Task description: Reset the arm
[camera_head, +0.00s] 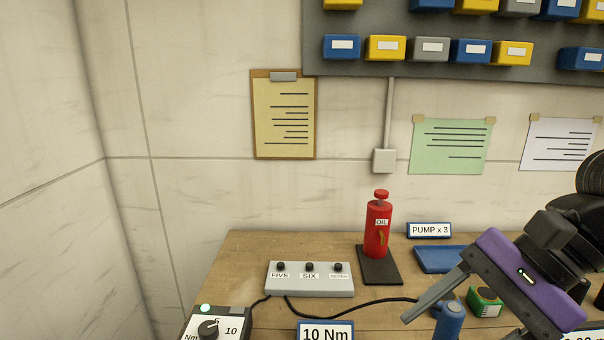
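My gripper (458,326) is at the lower right, with a purple body and grey fingers pointing down and left. The fingers are spread wide, and the far finger's tip is in view. The other finger is partly cut off by the bottom edge. A blue cylindrical thing (449,321) shows between the fingers in the picture. I see no contact between it and the fingers. My black arm enters from the right edge.
The wooden bench (245,254) carries a red oil pump (377,228), a grey button box (309,279), a torque dial box (215,325), a blue tray (437,259) and a green-black box (485,301). A black cable crosses it. Bins (386,48) hang above.

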